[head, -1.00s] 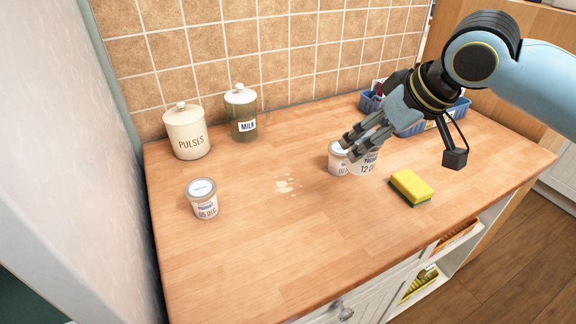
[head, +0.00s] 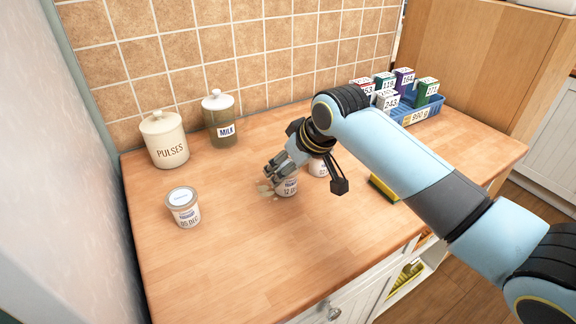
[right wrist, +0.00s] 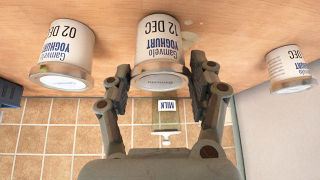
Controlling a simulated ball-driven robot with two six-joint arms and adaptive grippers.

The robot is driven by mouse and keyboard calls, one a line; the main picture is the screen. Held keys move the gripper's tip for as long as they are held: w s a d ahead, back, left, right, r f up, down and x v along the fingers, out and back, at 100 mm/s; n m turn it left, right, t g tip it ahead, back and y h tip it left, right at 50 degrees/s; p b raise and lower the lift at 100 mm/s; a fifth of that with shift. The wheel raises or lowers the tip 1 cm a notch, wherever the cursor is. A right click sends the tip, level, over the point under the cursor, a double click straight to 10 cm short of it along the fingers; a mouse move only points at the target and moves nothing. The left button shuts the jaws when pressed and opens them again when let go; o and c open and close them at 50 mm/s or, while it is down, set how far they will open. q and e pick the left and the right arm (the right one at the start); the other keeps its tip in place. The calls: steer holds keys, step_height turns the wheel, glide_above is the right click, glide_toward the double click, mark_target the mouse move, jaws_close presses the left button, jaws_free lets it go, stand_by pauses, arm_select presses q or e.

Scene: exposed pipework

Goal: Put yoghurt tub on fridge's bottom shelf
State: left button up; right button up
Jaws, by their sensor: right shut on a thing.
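My right gripper (head: 274,178) is shut on a yoghurt tub marked 12 DEC (head: 287,187), with a finger on each side of it in the right wrist view (right wrist: 158,52). The tub is over the pale spill on the worktop; I cannot tell if it is lifted clear. A second tub, marked 02 DEC in the right wrist view (right wrist: 62,52), stands just behind to the right in the head view (head: 318,168). A third tub (head: 184,210) stands alone on the left, also in the right wrist view (right wrist: 288,68). No fridge shelf can be made out. My left gripper is out of view.
A PULSES canister (head: 165,140) and a MILK jar (head: 221,122) stand at the back by the tiles. A blue crate (head: 424,112) with several boxes is at the back right. A sponge (head: 382,189) lies partly behind my right arm. The front left worktop is clear.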

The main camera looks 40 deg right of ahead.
steer(key=shift+f, duration=0.2)
steer(key=o, duration=1.2)
steer(key=shift+o, duration=0.2)
steer(key=shift+r, duration=0.1)
